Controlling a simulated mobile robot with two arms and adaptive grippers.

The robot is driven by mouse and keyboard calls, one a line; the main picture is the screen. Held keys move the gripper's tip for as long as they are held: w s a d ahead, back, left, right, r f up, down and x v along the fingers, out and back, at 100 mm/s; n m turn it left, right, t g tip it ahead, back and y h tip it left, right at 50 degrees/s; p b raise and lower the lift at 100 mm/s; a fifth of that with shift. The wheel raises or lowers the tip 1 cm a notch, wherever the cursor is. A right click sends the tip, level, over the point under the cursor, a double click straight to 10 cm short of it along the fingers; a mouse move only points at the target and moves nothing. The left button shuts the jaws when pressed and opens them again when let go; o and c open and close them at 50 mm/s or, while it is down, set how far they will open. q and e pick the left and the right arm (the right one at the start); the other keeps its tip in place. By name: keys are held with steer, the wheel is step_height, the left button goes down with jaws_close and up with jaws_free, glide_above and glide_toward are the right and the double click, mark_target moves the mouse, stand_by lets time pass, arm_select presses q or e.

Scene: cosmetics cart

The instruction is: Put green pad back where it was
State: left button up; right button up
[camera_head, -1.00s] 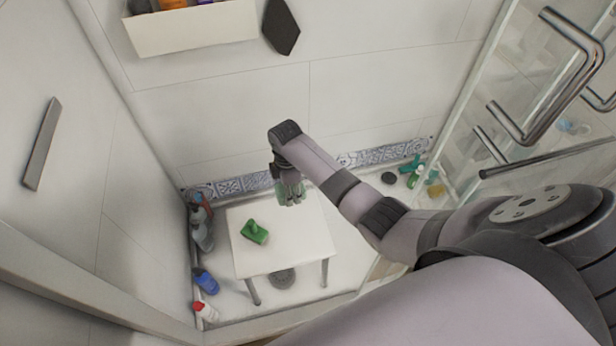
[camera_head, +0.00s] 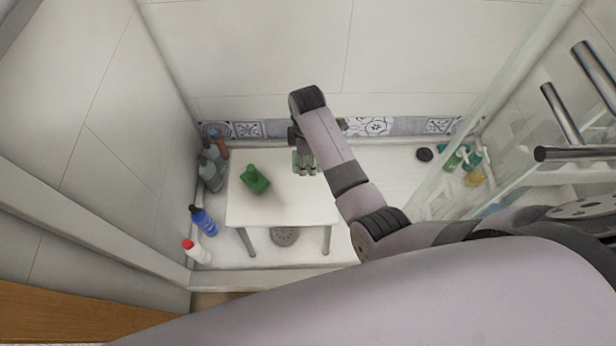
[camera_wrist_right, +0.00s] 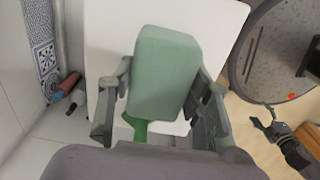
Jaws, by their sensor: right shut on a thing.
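The green pad, a pale green block, is held between the fingers of my right gripper (camera_head: 306,170). In the right wrist view the pad (camera_wrist_right: 166,72) fills the space between the two fingers. The gripper is over the back right part of a small white table (camera_head: 285,212); I cannot tell how high it is. A darker green object (camera_head: 255,179) rests on the table to the left of the gripper. It is mostly hidden behind the pad in the wrist view. My left gripper (camera_wrist_right: 263,115) shows small at the right of the wrist view, with its fingers apart and empty.
Several bottles stand left of the table, including a blue one (camera_head: 203,221) and a white one with a red cap (camera_head: 196,251). A glass door with metal handles (camera_head: 566,115) is at the right. Green bottles (camera_head: 455,158) and a dark round item (camera_head: 424,154) are on the floor at right.

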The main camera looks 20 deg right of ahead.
steer(key=b, duration=0.1)
glide_above(307, 183)
step_height(307, 183, down, 6)
steer(key=shift+r, duration=0.1)
steer(key=shift+d+f, duration=0.1)
steer(key=shift+f, duration=0.45)
step_height(307, 183, down, 3)
steer(key=shift+f+b, duration=0.2)
steer(key=shift+b, duration=0.4)
arm_select(q)
steer(key=f, duration=0.1)
steer(key=d+f, duration=0.1)
steer(key=shift+s+f, duration=0.1)
steer(key=shift+f, duration=0.2)
steer(key=shift+a, duration=0.2)
arm_select(e)
steer(key=o, duration=1)
steer(key=shift+f, duration=0.1)
